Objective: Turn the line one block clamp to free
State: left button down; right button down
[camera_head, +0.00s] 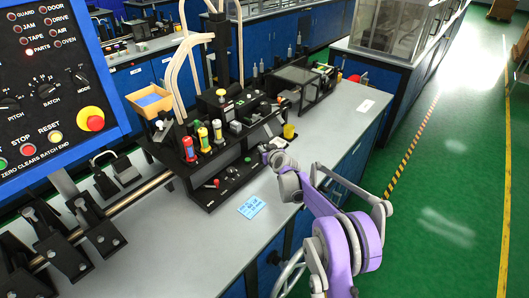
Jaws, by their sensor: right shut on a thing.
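A black block unit (222,150) stands on the grey bench, with red, yellow and green capped cylinders (204,138) along its front. My right gripper (266,150), on the purple and grey arm from the lower right, is at the unit's right end. It is shut on a small part there, which I take to be the line one block clamp. The gripper mostly hides this part, so its turn position cannot be told. A small red-tipped lever (213,184) sits on the unit's lower front plate. My left gripper is not in view.
A blue control panel (60,85) with lamps and knobs fills the upper left. Black roller brackets (60,240) on a rod stand at the lower left. A blue card (251,207) lies on clear bench in front. A yellow cup (289,131) stands close behind my right gripper.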

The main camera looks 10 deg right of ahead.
dwell(0.4)
jog(key=c, duration=0.9)
grip_release()
jog(key=shift+s, duration=0.1)
jog(key=v, duration=1)
jog(key=shift+s+r+b, duration=0.2)
jog(key=shift+s+b, duration=0.1)
jog(key=shift+b, duration=0.05)
jog(key=shift+o, duration=0.3)
